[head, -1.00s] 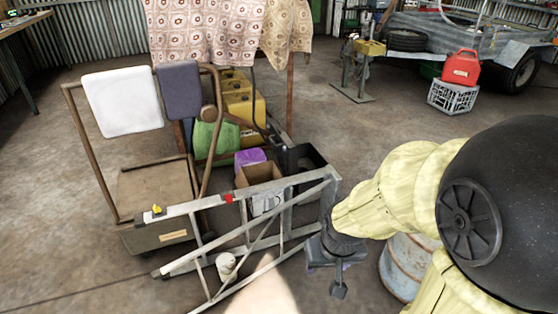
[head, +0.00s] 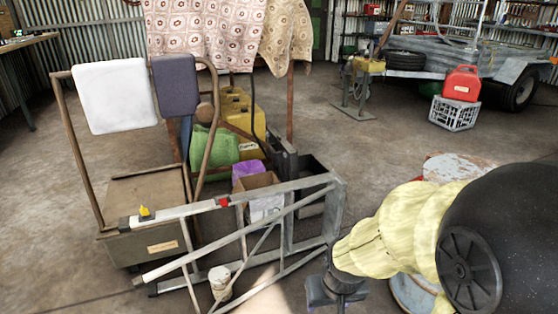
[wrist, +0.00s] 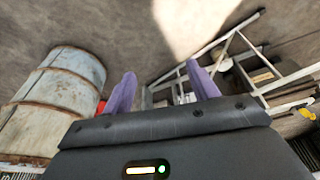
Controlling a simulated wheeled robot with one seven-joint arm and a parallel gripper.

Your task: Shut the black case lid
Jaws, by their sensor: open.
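A black open-topped box (head: 312,170), which looks like the black case, stands on the floor behind the grey metal frame. A dark upright panel (head: 287,158) rises at its left side; I cannot tell for sure if it is the raised lid. The frame hides part of the box. My gripper (head: 335,298) hangs low in front of the frame's right end, apart from the box. In the wrist view my gripper (wrist: 162,90) has its two purple fingers spread with nothing between them. The black case is not clearly visible in the wrist view.
The metal frame (head: 285,220) lies between me and the box. A cardboard box (head: 257,188) and purple item (head: 247,169) sit left of it. A rusty drum (wrist: 55,100) stands close to my gripper. A brown trolley (head: 140,205) is at left. Floor behind the box is clear.

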